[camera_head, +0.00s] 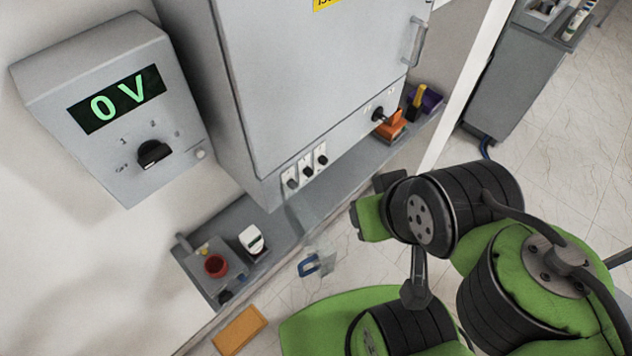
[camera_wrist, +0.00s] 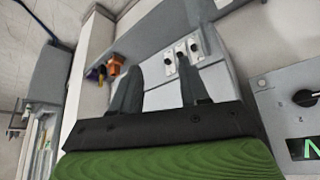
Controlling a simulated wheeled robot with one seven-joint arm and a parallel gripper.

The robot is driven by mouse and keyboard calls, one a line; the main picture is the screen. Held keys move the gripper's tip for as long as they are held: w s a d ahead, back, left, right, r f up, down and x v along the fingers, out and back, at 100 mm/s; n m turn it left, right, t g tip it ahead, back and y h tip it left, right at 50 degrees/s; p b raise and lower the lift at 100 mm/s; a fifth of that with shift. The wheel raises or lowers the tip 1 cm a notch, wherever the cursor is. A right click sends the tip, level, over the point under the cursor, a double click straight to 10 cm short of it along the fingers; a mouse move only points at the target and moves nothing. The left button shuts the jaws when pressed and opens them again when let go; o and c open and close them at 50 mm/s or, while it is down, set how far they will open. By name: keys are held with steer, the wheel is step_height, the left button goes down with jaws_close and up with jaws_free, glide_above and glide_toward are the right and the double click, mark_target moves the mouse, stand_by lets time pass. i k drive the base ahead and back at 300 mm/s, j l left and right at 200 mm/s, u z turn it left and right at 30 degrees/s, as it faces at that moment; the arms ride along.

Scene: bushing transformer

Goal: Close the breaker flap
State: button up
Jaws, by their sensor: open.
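A row of 3 breaker switches (camera_head: 305,170) sits on the lower front of the grey cabinet. A clear, see-through flap (camera_head: 302,215) appears to stand out below them, swung away and leaving the switches uncovered. A blue handle (camera_head: 310,265) shows at its outer end. In the wrist view the breaker switches (camera_wrist: 182,56) lie beyond the fingertips; I cannot make out the flap there. My gripper (camera_wrist: 159,58) is open, with nothing seen between its two dark fingers. In the head view my arm comes in from the right, and the fingers cannot be made out clearly.
The grey cabinet (camera_head: 300,80) rises above the breakers. A voltage box (camera_head: 115,110) reading 0 V with a black knob is on the left. A grey ledge (camera_head: 350,165) holds a red button box (camera_head: 215,265), a white item (camera_head: 251,240) and orange and purple items. An orange block (camera_head: 240,330) lies lower left.

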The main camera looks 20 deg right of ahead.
mark_target(311, 253)
steer(key=j+u, duration=0.2)
steer(key=j, duration=1.5)
